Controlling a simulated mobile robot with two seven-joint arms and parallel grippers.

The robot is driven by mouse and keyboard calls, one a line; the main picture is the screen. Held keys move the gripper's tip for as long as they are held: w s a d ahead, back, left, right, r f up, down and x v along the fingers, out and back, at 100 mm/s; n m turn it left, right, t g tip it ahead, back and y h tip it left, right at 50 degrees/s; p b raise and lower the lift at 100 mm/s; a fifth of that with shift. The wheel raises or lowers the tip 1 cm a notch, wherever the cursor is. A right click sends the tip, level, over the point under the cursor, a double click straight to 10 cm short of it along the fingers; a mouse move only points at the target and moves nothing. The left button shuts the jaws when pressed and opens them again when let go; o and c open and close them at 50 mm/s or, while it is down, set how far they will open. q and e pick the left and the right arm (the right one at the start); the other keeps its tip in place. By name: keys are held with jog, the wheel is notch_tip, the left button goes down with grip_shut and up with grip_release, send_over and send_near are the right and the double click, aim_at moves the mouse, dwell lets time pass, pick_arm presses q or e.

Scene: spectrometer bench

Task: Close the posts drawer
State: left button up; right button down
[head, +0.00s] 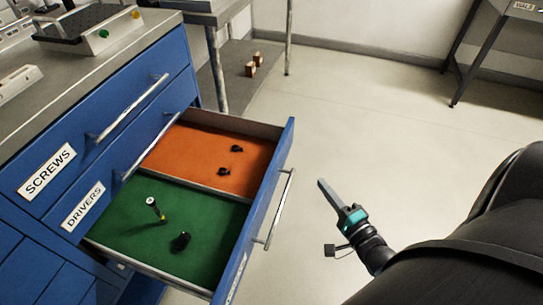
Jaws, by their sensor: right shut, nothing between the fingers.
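The blue cabinet's lowest visible open drawer (262,205) is pulled far out, below the SCREWS (46,172) and DRIVERS (83,207) labels. Its own label sits edge-on on the front and cannot be read. Its front panel carries a metal bar handle (280,208). Inside are an orange section and a green section. My right gripper (322,184) is shut and empty, to the right of the handle and apart from it in the picture, beyond the outer side of the drawer front. My left gripper is not in view.
The orange section holds two small black parts (237,149). The green section holds a post (154,209) and a black part (181,241). The upper drawers are shut, with bar handles (130,107). Open floor (385,130) lies right of the drawer.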

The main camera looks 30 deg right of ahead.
jog(key=b, duration=0.3)
send_near(283, 147)
jog(key=w+d, duration=0.3)
jog(key=shift+w+a+f+b, duration=0.25)
jog(key=shift+w+a, duration=0.15)
jog(key=shift+w, duration=0.2)
jog(key=shift+w+a+f+b, duration=0.1)
jog(key=shift+w+a+b, duration=0.2)
jog(key=shift+w, duration=0.3)
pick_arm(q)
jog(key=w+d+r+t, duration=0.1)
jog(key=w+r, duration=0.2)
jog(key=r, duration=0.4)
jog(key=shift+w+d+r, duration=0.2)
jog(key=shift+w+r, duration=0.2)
pick_arm(e)
jog(key=shift+w+a, duration=0.35)
jog(key=shift+w, duration=0.05)
